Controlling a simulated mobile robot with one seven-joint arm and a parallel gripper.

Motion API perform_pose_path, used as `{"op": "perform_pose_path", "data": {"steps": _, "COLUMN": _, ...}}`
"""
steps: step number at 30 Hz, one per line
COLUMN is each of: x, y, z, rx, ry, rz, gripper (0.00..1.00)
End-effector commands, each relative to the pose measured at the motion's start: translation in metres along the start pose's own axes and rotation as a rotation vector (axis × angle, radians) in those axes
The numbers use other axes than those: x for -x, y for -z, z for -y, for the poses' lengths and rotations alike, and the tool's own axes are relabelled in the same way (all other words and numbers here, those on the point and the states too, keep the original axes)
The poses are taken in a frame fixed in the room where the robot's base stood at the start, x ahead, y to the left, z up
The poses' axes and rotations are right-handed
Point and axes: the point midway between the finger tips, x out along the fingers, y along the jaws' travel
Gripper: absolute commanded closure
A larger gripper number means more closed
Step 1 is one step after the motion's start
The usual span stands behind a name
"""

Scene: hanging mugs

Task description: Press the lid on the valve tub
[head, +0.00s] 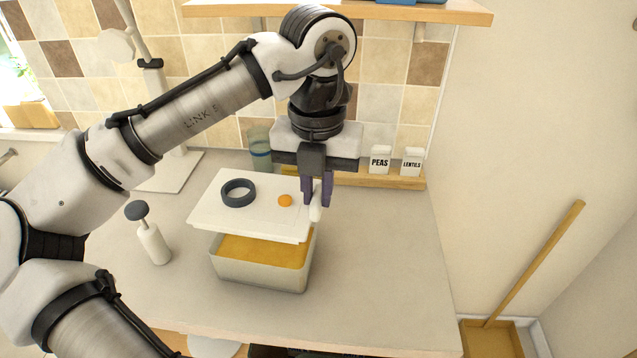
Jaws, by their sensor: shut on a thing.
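The valve tub (258,275) stands on the counter, a pale box with orange contents showing in its open front part. The white lid (262,218), with a dark ring (238,193) and a small orange valve (285,200) on top, is above the tub, set towards its back and left. A gap shows between the lid's front edge and the tub's rim. My gripper (317,200) points down with its purple fingers shut on the lid's right side, at a white tab. The back of the tub is hidden under the lid.
A white bottle with a dark round top (150,238) stands left of the tub. Small jars marked PEAS (380,160) and LENTILS (411,162) stand on a wooden ledge behind. The counter (385,260) is clear at right.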

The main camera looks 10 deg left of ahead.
Motion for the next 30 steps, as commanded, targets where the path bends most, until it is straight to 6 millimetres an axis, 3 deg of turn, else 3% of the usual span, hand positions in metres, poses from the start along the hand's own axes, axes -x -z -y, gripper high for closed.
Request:
{"op": "perform_pose_path", "data": {"steps": 1, "x": 0.004, "y": 0.0, "z": 0.001, "rx": -0.004, "ry": 0.005, "rz": -0.002, "gripper": 1.0}}
{"op": "perform_pose_path", "data": {"steps": 18, "x": -0.058, "y": 0.001, "z": 0.001, "rx": -0.002, "ry": 0.001, "rz": -0.002, "gripper": 1.0}}
{"op": "perform_pose_path", "data": {"steps": 30, "x": -0.072, "y": 0.0, "z": 0.001, "rx": 0.0, "ry": 0.0, "rz": -0.001, "gripper": 1.0}}
